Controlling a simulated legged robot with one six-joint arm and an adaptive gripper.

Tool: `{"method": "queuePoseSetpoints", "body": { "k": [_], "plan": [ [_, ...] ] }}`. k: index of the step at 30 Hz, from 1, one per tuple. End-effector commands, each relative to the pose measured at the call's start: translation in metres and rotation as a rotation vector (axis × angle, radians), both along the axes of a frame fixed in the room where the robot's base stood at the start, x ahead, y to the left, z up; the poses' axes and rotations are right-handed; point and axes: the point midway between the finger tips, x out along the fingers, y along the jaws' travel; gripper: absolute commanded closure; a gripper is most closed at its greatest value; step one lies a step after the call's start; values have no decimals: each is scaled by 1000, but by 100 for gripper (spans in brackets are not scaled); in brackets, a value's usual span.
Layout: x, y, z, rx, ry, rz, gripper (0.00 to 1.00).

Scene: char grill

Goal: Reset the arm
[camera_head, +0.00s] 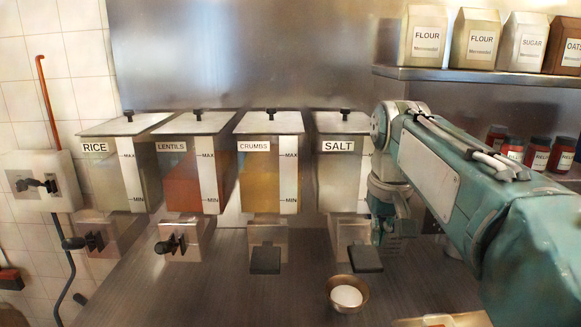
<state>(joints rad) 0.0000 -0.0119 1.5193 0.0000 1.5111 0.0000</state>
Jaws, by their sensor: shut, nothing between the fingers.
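My teal arm (470,175) reaches in from the right edge toward the salt dispenser (340,178). Its wrist bends down in front of that dispenser's right side. My gripper (390,240) hangs below the wrist, beside the right of the salt dispenser's black lever (365,259). It is shut and holds nothing. The fingertips are small and partly hard to make out, and I cannot tell whether they touch the dispenser. A small metal bowl (335,304) with white contents stands on the counter below the lever.
Dispensers of rice (105,185), lentils (180,170) and crumbs (262,205) stand left of the salt. A shelf (470,76) above my arm bears flour and sugar packs. Red jars (537,152) stand behind the arm. The counter's left front (190,290) is clear.

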Motion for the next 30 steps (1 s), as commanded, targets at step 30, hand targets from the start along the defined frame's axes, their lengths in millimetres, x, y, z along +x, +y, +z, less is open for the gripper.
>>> {"method": "queuePoseSetpoints", "body": {
  "k": [30],
  "plan": [
    [-175,0,-127,0,-351,0,100]
  ]
}}
